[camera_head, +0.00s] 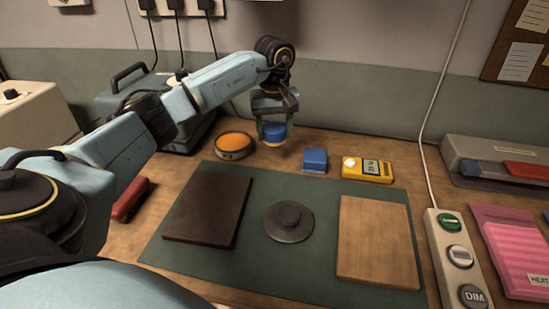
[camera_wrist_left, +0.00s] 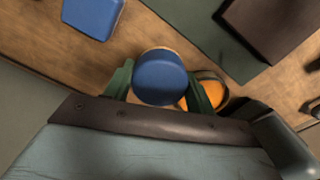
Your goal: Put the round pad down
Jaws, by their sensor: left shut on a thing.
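The round pad (camera_head: 274,134) is a short blue cylinder at the back of the wooden table, behind the green mat. My left gripper (camera_head: 273,126) is shut on it from above, with a finger on each side. In the left wrist view the pad's blue top (camera_wrist_left: 160,76) shows between the two green fingertips (camera_wrist_left: 160,86). The pad looks upright, at or just above the table; I cannot tell whether it touches. My right gripper is in neither view.
An orange-topped round thing (camera_head: 234,144) stands close left of the pad, and a blue block (camera_head: 314,161) to its right. A yellow meter (camera_head: 367,169) lies further right.

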